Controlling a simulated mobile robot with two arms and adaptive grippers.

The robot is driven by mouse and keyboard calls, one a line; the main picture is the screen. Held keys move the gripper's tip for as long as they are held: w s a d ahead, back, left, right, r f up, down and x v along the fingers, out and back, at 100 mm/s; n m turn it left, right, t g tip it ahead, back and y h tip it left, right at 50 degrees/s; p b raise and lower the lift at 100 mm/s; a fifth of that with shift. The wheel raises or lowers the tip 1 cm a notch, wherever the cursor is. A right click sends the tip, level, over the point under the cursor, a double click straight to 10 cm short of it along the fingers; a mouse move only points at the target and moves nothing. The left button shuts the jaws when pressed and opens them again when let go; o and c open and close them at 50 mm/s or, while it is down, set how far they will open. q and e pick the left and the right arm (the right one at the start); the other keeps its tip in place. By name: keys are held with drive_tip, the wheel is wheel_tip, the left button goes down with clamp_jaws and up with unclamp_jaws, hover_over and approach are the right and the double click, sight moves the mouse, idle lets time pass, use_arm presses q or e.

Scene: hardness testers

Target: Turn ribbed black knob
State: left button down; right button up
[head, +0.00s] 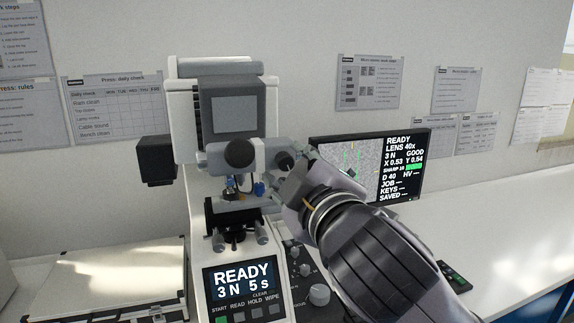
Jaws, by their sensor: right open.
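The hardness tester (215,115) stands on the bench, white and grey, with a dark screen (242,282) reading READY, 3 N, 5 s. A small black knob (285,160) sits on the right side of its grey head; its ribs are too small to make out. My right gripper (294,174) comes in from the lower right and is right at this knob. It is open, its fingers partly hidden by its own body, and I cannot tell whether they touch the knob. My left gripper is not in view.
A monitor (405,165) stands behind my right arm. Grey knobs (320,295) sit on the tester's lower panel. A pale case (110,275) lies at left, and a small black device (455,277) at right. The bench (500,215) is clear at far right.

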drive_tip(key=v, duration=0.5)
drive_tip(key=shift+s+d, duration=0.1)
drive_tip(key=shift+s, duration=0.1)
